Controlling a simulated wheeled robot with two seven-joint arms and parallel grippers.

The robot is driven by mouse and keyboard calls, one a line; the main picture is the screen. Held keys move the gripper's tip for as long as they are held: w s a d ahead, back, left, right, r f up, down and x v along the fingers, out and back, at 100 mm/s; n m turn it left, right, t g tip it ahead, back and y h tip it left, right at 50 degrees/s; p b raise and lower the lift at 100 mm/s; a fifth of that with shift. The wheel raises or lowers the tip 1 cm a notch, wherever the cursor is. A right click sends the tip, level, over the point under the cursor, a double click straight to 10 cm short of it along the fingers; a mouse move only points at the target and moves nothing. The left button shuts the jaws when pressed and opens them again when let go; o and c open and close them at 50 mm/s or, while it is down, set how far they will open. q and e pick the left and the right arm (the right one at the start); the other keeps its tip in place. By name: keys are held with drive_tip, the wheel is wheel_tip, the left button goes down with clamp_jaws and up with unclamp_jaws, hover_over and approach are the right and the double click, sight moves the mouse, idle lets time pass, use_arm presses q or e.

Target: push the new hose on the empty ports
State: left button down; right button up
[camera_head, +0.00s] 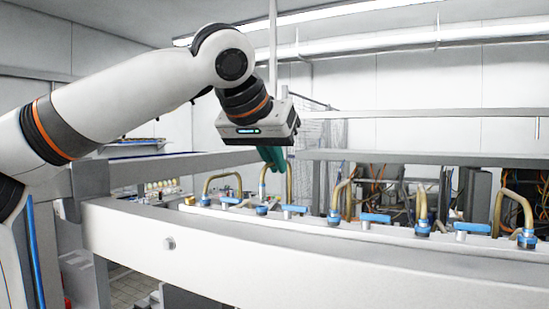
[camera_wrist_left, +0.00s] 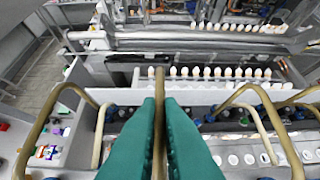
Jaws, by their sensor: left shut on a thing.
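My left gripper (camera_head: 272,160) is above the white manifold rail (camera_head: 335,228), its green fingers pointing down. In the left wrist view the fingers (camera_wrist_left: 160,102) are shut on a tan hose (camera_wrist_left: 159,80), which runs between them. In the head view part of this hose (camera_head: 262,179) shows just below and left of the fingers, near a blue fitting. I cannot tell whether its ends are seated on ports. Other bent tan hoses (camera_head: 222,178) (camera_head: 422,203) stand on the rail at blue fittings (camera_head: 527,239). Which ports are empty is unclear. My right gripper is out of view.
Blue valve handles (camera_head: 375,218) line the rail between the hoses. A thick white beam (camera_head: 270,250) runs in front of it. Grey bars (camera_head: 400,155) and orange and dark cables (camera_head: 375,180) lie behind. Rows of white caps (camera_wrist_left: 218,72) show in the left wrist view.

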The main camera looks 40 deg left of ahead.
use_arm(q)
drive_tip(key=shift+f+b, duration=0.85)
drive_tip(key=shift+f, duration=0.5)
idle(1.2)
drive_tip(key=c, duration=1.2)
unclamp_jaws()
drive_tip(key=shift+r, duration=0.1)
drive_tip(key=shift+r+p, duration=1.1)
drive_tip(key=shift+r, duration=1.35)
drive_tip(key=shift+f, duration=0.1)
